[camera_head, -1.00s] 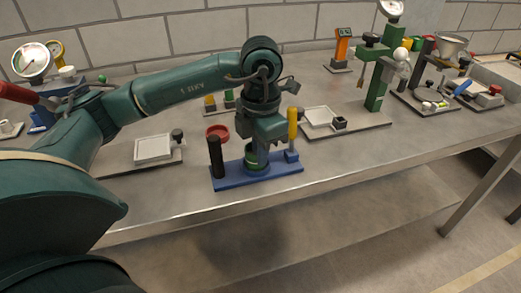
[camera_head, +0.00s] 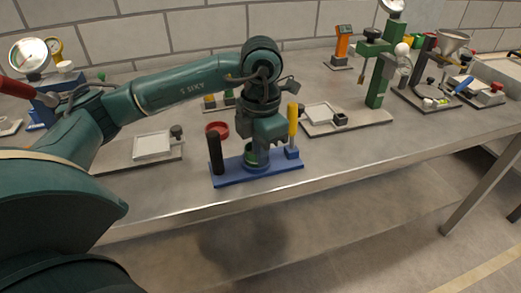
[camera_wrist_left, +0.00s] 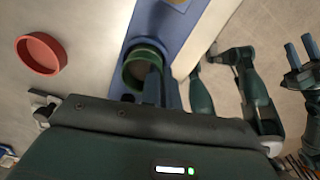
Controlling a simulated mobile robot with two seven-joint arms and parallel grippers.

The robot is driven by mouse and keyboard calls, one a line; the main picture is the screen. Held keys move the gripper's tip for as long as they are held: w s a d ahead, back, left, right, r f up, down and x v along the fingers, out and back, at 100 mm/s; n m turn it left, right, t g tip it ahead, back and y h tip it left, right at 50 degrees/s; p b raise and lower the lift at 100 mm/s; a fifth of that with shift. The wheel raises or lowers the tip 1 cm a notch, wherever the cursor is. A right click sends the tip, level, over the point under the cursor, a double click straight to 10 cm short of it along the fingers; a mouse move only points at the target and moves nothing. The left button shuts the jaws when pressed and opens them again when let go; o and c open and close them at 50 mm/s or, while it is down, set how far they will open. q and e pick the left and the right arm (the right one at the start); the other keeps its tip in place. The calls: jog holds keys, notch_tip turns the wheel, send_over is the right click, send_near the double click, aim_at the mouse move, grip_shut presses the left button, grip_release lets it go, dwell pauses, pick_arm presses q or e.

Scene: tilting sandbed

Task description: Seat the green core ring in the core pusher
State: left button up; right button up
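The core pusher has a blue base (camera_head: 232,180) near the table's front edge, with a black post and a yellow-handled tool upright on it. The green core ring (camera_wrist_left: 146,55) is at the blue base in the left wrist view; in the head view it shows low under my left gripper (camera_head: 258,145). My left gripper points down at the ring, and its dark fingers overlap the ring's near side. Whether they are closed on its wall is hidden. I cannot tell how deep the ring sits. My right gripper (camera_wrist_left: 300,55) hangs away from the table, fingers apart and empty.
A red ring-shaped dish (camera_head: 217,130) lies just behind the blue base; it also shows in the left wrist view (camera_wrist_left: 41,54). A green press stand (camera_head: 376,80) stands farther right.

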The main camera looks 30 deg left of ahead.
pick_arm(q)
jog(key=o, duration=0.5)
jog(key=shift+o, duration=0.2)
notch_tip(320, 180, up, 13)
jog(key=p, duration=0.1)
jog(key=shift+p, duration=0.35)
pick_arm(e)
jog(key=shift+s+d+r, duration=0.1)
jog(key=shift+s+r, duration=0.05)
jog(key=shift+r, duration=0.2)
pick_arm(q)
jog(key=shift+s+d, duration=0.1)
jog(key=shift+d, duration=0.05)
